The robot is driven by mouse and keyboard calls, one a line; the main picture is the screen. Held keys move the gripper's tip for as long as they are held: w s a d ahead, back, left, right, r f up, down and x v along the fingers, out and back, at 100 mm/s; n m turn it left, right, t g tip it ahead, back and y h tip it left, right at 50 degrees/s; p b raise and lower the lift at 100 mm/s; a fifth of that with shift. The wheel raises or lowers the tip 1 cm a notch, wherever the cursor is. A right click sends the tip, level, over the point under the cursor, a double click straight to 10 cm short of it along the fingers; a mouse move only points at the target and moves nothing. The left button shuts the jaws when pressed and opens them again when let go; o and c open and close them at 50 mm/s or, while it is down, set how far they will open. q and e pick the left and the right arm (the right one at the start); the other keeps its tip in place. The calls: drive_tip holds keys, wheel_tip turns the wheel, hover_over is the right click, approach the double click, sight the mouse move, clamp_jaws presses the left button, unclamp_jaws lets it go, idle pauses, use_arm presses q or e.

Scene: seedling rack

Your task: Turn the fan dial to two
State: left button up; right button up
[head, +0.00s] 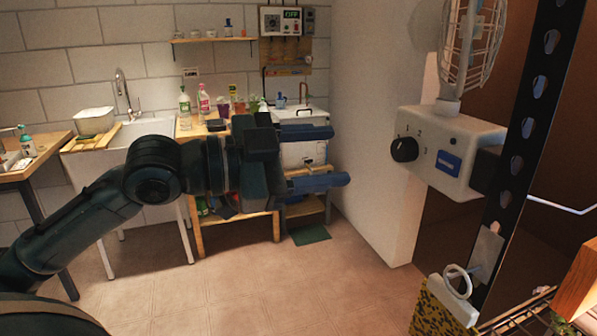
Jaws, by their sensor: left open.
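The fan's control box (432,127) is white and fixed to a black perforated post, with the caged fan (473,45) above it. The fan dial (404,149) is a round black knob on the box's front. Marks 1, 2 and 3 stand around it, but I cannot tell which one it points at. A blue label (448,163) is to its right. My left gripper (333,157) is open and empty, its two blue fingers one above the other, pointing right. In the picture it is left of the dial, apart from it. My right gripper is out of view.
Behind stand a sink (128,133) and a wooden bench with bottles and a white box. The black post (520,140) rises at the right. A yellow speckled item (437,308) with a white ring is below the box. The tiled floor in the middle is clear.

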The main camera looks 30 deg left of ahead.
use_arm(q)
drive_tip(key=shift+b+v, duration=0.75)
drive_tip(key=shift+v, duration=0.65)
